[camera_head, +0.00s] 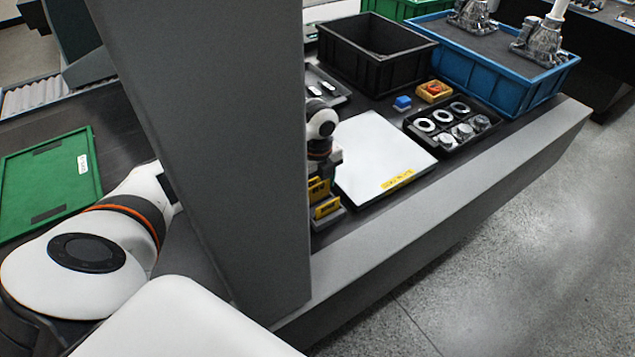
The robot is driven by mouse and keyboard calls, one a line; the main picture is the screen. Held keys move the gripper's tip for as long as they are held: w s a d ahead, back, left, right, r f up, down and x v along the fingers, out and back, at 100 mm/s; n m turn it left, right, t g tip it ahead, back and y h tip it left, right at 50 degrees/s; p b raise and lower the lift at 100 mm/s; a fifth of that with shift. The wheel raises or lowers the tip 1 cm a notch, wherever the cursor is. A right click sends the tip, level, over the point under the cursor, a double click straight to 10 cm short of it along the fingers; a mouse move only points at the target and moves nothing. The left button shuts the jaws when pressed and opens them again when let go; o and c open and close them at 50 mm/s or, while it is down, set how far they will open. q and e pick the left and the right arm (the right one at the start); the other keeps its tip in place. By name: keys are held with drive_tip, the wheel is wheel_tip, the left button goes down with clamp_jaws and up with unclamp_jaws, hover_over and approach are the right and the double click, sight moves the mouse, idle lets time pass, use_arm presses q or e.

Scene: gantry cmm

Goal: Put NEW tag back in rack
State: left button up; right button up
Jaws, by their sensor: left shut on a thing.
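My left gripper (322,172) points down just right of the grey column and is shut on a yellow tag (318,189). The tag is upright, directly below the gripper, at the small grey rack (330,221). Its lettering is too small to read for sure, and I cannot tell whether it is fully seated in a slot. A second yellow tag (327,208) stands in the rack just in front of it. The column hides the left part of the gripper and rack. My right gripper is not in view.
A wide grey column (215,150) blocks the middle left. A white plate (380,155) lies right of the rack. Beyond it are a black parts tray (437,148), a blue block (402,102), a black bin (375,65) and a blue bin (490,75). A green board (45,190) lies left.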

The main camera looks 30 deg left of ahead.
sight(318, 192)
use_arm(q)
drive_tip(key=shift+f, duration=0.15)
drive_tip(key=shift+f+b, duration=0.35)
drive_tip(key=shift+f, duration=0.1)
drive_tip(key=shift+f, duration=0.25)
idle(0.3)
drive_tip(key=shift+f+b, duration=0.3)
drive_tip(key=shift+f, duration=0.05)
drive_tip(key=o, duration=1)
drive_tip(key=shift+o, duration=0.6)
